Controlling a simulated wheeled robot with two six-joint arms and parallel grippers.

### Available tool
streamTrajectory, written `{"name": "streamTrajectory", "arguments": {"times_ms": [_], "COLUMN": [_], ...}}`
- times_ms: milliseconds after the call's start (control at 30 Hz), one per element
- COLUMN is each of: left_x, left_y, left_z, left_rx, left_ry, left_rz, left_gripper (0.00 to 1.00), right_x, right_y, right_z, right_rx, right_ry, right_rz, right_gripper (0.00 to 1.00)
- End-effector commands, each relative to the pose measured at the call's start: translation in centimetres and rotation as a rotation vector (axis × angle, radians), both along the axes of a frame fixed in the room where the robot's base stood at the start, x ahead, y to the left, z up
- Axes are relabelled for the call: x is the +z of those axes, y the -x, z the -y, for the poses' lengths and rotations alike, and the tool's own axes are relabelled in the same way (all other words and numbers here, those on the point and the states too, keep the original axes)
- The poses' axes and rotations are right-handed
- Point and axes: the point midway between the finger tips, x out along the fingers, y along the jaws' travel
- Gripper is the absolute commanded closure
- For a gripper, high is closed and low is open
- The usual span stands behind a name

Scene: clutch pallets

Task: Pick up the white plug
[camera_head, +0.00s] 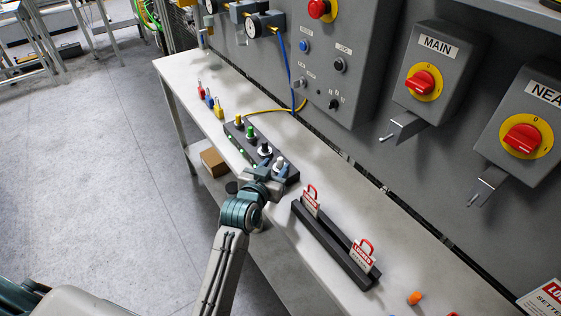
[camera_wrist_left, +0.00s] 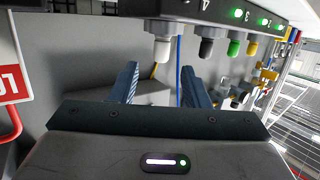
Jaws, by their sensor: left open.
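The white plug (camera_head: 279,163) stands at the near end of a dark block (camera_head: 240,146) on the bench, in a row with a black plug (camera_head: 265,149), a green plug (camera_head: 250,132) and a yellow plug (camera_head: 238,121). My left gripper (camera_head: 277,183) is right beside the white plug. In the left wrist view, which looks upside down, the white plug (camera_wrist_left: 161,43) lies just ahead between the two blue fingers of the open gripper (camera_wrist_left: 160,82). The fingers are apart and nothing is held. My right gripper is not in view.
A dark rack (camera_head: 330,248) with red-and-white lock tags stands nearer on the bench. Small red, blue and yellow items (camera_head: 209,100) sit at the far end. The wall panel with a MAIN switch box (camera_head: 432,70) rises behind. An orange piece (camera_head: 414,297) lies at the bottom right.

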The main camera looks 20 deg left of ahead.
Motion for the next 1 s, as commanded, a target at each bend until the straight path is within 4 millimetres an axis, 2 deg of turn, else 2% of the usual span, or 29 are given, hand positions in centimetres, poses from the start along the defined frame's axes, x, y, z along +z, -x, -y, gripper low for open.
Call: {"name": "streamTrajectory", "arguments": {"times_ms": [167, 500, 800, 867, 1000], "left_x": [-0.3, -1.9, -2.2, -2.2, -2.2], "left_y": [-1.0, -4.8, -5.2, -5.2, -5.2], "left_z": [0.0, 0.2, 0.2, 0.2, 0.3], "left_rx": [0.0, 0.0, 0.001, 0.001, 0.001], "left_ry": [-0.001, 0.0, 0.0, 0.0, 0.0], "left_rz": [-0.001, -0.002, -0.001, -0.001, -0.001], "left_gripper": [0.58, 0.58, 0.58, 0.65, 0.93], "right_x": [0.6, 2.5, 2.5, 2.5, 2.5], "right_y": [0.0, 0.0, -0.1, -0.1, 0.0], "right_z": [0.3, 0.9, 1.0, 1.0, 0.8], "right_rx": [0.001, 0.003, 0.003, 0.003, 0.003], "right_ry": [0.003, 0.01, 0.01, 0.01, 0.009], "right_rz": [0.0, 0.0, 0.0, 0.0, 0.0], "right_gripper": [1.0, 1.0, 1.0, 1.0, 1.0]}}
